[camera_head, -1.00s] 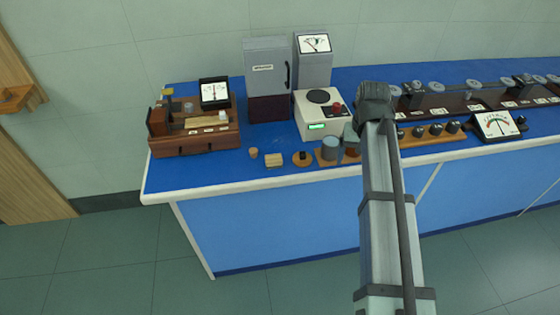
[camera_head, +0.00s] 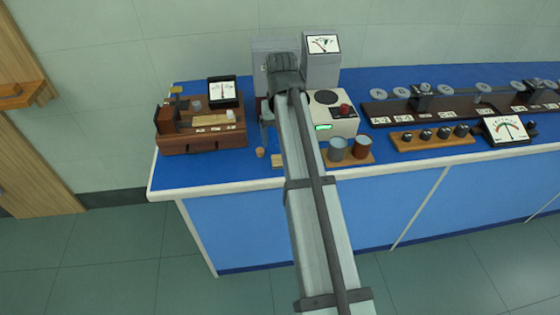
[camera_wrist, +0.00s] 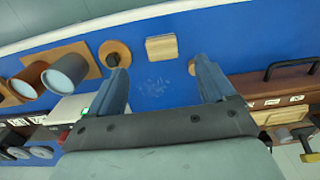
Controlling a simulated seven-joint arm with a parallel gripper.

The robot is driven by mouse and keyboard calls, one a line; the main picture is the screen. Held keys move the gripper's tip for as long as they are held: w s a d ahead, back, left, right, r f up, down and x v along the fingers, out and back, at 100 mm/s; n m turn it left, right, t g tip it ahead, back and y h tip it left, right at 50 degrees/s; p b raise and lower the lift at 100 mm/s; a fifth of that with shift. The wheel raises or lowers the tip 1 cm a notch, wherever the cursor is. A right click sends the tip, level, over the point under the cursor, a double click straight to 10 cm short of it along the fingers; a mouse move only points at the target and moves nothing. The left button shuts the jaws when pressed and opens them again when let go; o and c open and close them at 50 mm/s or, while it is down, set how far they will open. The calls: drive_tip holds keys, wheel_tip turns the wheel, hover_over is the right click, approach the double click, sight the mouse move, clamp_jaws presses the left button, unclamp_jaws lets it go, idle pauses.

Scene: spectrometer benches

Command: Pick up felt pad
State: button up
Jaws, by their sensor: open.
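A small square tan pad with a paler top, which I take for the felt pad, lies flat on the blue bench in the wrist view (camera_wrist: 162,48). In the head view my arm covers part of the pad (camera_head: 277,161). My gripper (camera_wrist: 162,70) is open and empty, its two blue-grey fingers spread. In the wrist view the pad shows just beyond the fingertips, between their lines and apart from both. In the head view my gripper (camera_head: 267,126) is over the bench, mostly hidden by my arm.
A round wooden disc (camera_wrist: 114,54) with a dark piece sits beside one finger; a small cork-like piece (camera_wrist: 192,67) is near the other. Two cups (camera_head: 337,149) (camera_head: 362,147) stand on a wooden base. A wooden instrument (camera_head: 203,139) stands left. The bench's front edge (camera_head: 215,190) is close.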

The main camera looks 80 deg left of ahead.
sight(280, 159)
drive_tip(key=shift+s+f, duration=0.1)
drive_tip(key=shift+f, duration=4.6)
drive_tip(key=c, duration=1.1)
drive_tip(key=shift+o, duration=0.2)
wheel_tip(280, 159, up, 10)
drive_tip(key=shift+r, duration=0.1)
